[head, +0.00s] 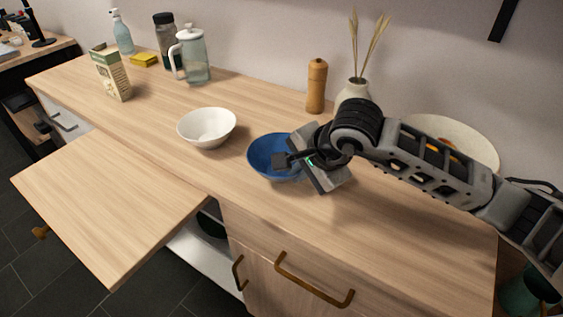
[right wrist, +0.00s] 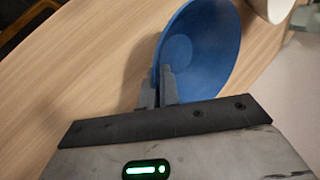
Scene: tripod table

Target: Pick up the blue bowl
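The blue bowl (head: 262,150) is on the wooden counter (head: 215,178), to the right of a white bowl. My right gripper (head: 283,160) reaches in from the right, at the blue bowl's right side. In the right wrist view, the blue bowl (right wrist: 210,50) fills the upper middle. The two fingers (right wrist: 159,88) are close together, one outside and one inside the wall, with the rim pinched between them. My gripper hides the bowl's right part in the head view. My left gripper is not in view.
The white bowl (head: 207,128) stands close to the left. A wooden mill (head: 316,86), a vase (head: 353,91) and a white plate (head: 455,132) are along the wall. A carton (head: 110,73) and a glass pitcher (head: 192,58) stand at the back left. The counter's front middle is clear.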

